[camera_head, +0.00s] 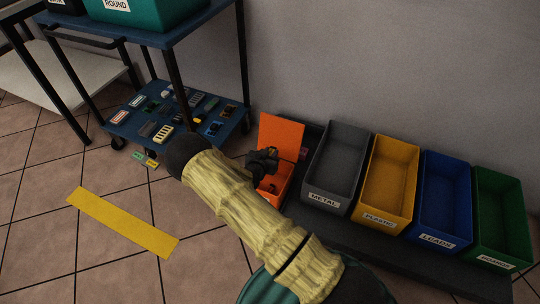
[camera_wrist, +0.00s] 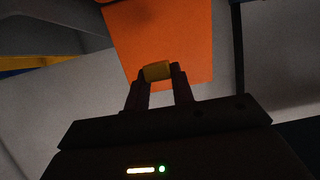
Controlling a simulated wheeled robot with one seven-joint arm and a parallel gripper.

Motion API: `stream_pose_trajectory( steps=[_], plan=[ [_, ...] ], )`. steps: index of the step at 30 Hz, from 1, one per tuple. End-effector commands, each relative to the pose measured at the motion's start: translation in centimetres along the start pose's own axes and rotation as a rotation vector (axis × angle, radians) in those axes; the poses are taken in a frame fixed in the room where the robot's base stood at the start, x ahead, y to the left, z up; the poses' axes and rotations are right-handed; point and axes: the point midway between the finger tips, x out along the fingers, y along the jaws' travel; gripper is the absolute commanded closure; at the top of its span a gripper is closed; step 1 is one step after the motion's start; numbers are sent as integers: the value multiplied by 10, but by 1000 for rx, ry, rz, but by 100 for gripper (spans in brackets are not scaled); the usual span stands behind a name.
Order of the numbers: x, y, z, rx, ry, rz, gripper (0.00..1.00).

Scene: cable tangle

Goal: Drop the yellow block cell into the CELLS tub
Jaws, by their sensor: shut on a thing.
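My gripper (camera_head: 263,162) is at the orange tub (camera_head: 267,199), over its opening and in front of its raised orange lid (camera_head: 281,135). In the wrist view my gripper (camera_wrist: 158,78) is shut on a small yellow block (camera_wrist: 157,71), held between the fingertips. An orange surface (camera_wrist: 165,35) fills the view behind the block. The block is too small and dark to make out clearly in the head view. I can read no label on the orange tub; my arm hides part of its front.
To the right stand the grey METAL tub (camera_head: 336,165), the yellow PLASTIC tub (camera_head: 390,181), the blue LEADS tub (camera_head: 444,201) and a green tub (camera_head: 501,220). A blue cart shelf (camera_head: 128,128) with several small parts stands at left. A yellow floor strip (camera_head: 123,222) lies in front.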

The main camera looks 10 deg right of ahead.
Motion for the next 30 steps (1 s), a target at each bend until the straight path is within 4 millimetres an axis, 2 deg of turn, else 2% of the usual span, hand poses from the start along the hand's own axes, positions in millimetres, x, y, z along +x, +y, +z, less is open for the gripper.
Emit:
stream_pose_trajectory(
  steps=[11, 24, 30],
  plan=[
    [2, 1, 4, 0, 1, 0, 98],
    [20, 1, 47, 0, 1, 0, 98],
    [23, 1, 55, 0, 1, 0, 98]
  ],
)
